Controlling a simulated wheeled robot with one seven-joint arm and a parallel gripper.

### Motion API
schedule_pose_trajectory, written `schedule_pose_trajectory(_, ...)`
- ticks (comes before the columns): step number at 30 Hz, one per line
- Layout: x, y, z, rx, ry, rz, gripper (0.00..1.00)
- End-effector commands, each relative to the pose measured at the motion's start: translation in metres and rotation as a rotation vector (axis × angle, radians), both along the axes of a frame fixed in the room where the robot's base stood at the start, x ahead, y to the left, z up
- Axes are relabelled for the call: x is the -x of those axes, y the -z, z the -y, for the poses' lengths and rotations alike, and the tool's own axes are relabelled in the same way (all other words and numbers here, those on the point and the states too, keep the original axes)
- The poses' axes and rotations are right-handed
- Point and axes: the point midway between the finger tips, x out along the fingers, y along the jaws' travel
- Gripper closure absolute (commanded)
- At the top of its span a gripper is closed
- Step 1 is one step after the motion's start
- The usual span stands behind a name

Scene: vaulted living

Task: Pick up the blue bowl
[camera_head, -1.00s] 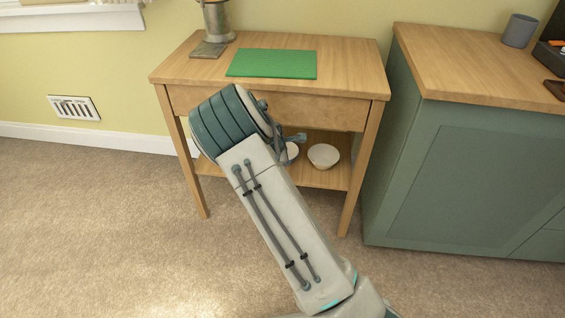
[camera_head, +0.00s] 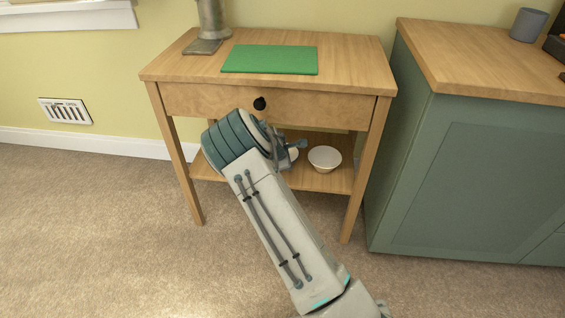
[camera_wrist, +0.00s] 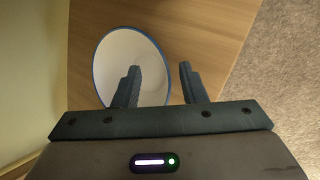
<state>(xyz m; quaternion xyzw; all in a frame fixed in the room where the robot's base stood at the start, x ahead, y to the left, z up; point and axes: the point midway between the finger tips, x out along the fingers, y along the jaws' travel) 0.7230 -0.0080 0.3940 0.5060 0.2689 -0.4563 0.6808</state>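A bowl with a blue rim and pale inside (camera_wrist: 115,60) sits on a wooden surface in the wrist view. My gripper (camera_wrist: 160,76) is open and empty there. Its left finger overlaps the bowl and its right finger lies beyond the right side of the rim; I cannot tell the height above it. In the head view my gripper (camera_head: 297,146) is at the lower shelf, partly hidden by my wrist.
The wooden table (camera_head: 347,60) has a drawer with a black knob (camera_head: 260,103) just above my wrist. Its front right leg (camera_head: 362,180) stands right of the bowls. A green mat (camera_head: 270,60) lies on top. A green cabinet (camera_head: 470,180) stands to the right.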

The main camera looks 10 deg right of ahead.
Motion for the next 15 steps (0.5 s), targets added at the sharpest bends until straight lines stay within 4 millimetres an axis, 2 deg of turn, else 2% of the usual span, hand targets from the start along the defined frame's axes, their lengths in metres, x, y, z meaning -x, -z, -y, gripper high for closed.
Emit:
schedule_pose_trajectory(1,-0.003,0.011,0.002,0.0,0.002,-0.001,0.62)
schedule_pose_trajectory(5,-0.01,0.023,0.008,0.0,0.002,0.0,0.62)
schedule_pose_trajectory(14,-0.013,0.024,0.009,0.0,0.0,0.0,0.62)
schedule_pose_trajectory(15,-0.013,0.024,0.009,0.0,0.0,0.0,0.68)
